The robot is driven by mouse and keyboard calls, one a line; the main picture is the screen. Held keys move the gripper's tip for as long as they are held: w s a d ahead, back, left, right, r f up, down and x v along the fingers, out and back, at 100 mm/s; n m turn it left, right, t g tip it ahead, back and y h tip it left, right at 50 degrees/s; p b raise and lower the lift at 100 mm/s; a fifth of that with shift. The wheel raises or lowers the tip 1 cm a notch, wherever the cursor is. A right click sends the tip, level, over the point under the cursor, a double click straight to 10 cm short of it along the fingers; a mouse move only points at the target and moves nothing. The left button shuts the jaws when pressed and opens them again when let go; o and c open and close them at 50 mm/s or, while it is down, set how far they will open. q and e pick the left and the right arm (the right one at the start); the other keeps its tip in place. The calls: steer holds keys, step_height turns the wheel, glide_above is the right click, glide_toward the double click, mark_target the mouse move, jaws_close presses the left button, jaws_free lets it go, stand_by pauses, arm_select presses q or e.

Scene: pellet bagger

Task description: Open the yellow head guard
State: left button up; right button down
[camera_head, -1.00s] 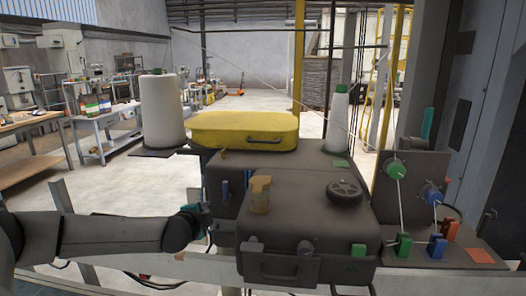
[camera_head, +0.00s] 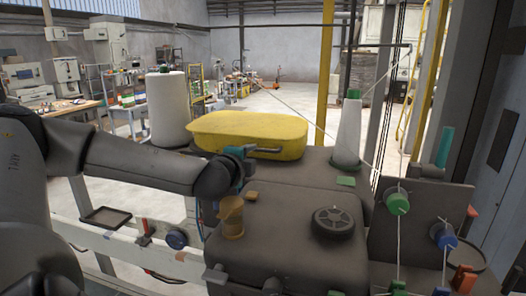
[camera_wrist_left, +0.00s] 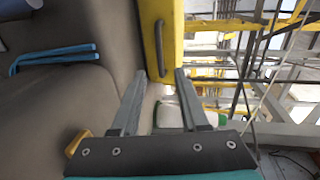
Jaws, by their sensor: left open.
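The yellow head guard (camera_head: 250,124) is a rounded cover lying flat and closed on the dark machine body, with a bar handle (camera_head: 266,150) on its front face. In the left wrist view the guard (camera_wrist_left: 172,20) is a yellow strip at the top, and its dark handle (camera_wrist_left: 160,48) lies just ahead of the fingertips, roughly in line with the gap. My left gripper (camera_head: 246,154) is at the front left of the guard, beside the handle; its open fingers (camera_wrist_left: 160,74) have nothing visible gripped between them. My right gripper is not in view.
A white thread cone (camera_head: 168,112) stands left of the guard and another (camera_head: 347,132) stands right. A tan spool (camera_head: 231,218) and a black wheel (camera_head: 334,223) sit on the nearer machine top. Threads run to a green knob (camera_head: 397,204) at right.

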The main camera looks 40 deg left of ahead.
mark_target(262, 150)
arm_select(q)
steer(key=shift+w+a+f, duration=0.1)
steer(key=shift+w+a, duration=0.2)
steer(key=shift+w, duration=0.1)
steer(key=shift+w+a, duration=0.15)
steer(key=shift+w, duration=0.2)
steer(key=shift+w+a+f, duration=0.2)
steer(key=shift+w+a, duration=0.05)
steer(key=shift+w, duration=0.35)
steer(key=shift+w+a, duration=0.2)
steer(key=shift+w, duration=0.05)
steer(key=shift+p+x, duration=0.5)
steer(key=shift+x, duration=2.4)
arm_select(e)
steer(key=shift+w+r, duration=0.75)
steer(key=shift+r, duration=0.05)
arm_select(q)
steer(key=shift+d+f, duration=0.1)
jaws_close()
